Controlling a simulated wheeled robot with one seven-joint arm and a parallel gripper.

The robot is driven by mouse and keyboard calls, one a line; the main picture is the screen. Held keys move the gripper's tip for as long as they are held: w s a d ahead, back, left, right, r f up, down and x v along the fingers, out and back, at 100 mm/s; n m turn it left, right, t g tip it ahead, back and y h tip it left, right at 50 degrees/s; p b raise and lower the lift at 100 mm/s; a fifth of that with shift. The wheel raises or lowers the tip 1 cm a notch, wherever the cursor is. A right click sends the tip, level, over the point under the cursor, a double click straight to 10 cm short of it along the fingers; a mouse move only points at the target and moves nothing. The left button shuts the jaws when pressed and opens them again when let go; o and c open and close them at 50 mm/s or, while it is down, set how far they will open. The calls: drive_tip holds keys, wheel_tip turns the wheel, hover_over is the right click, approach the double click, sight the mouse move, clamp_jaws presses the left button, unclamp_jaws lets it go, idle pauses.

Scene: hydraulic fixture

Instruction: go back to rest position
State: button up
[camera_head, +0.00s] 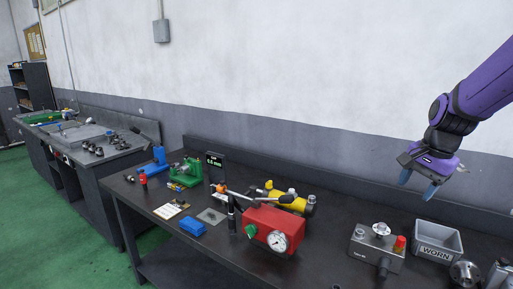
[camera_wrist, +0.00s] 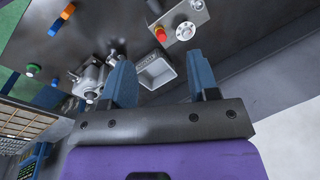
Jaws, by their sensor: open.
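My purple arm reaches in from the upper right in the head view. My gripper (camera_head: 418,186) hangs above the right end of the dark workbench (camera_head: 147,215), clear of the bench top. Its blue fingers are apart with nothing between them. The wrist view also shows my gripper (camera_wrist: 163,85), with both blue fingers spread and the bench beyond them.
A grey bin marked WORN (camera_head: 437,241) stands below my gripper, beside a grey control box (camera_head: 377,249) with a red knob. A red gauge unit (camera_head: 273,230), yellow cylinder (camera_head: 290,201) and green fixture (camera_head: 186,173) stand further left. The air around my gripper is free.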

drive_tip(key=s+a+r+n+t, duration=0.1)
drive_tip(key=s+a+r+n, duration=0.1)
drive_tip(key=s, duration=0.5)
drive_tip(key=s+a+r+n+t, duration=0.1)
drive_tip(key=s+a+r+n, duration=0.2)
drive_tip(key=s, duration=0.5)
drive_tip(key=s+a+r+n+t+h, duration=0.1)
drive_tip(key=s+a+r+n, duration=0.1)
drive_tip(key=s+r+n, duration=0.2)
drive_tip(key=s+n, duration=0.2)
drive_tip(key=s, duration=0.1)
drive_tip(key=shift+s+a, duration=0.15)
drive_tip(key=shift+a, duration=0.1)
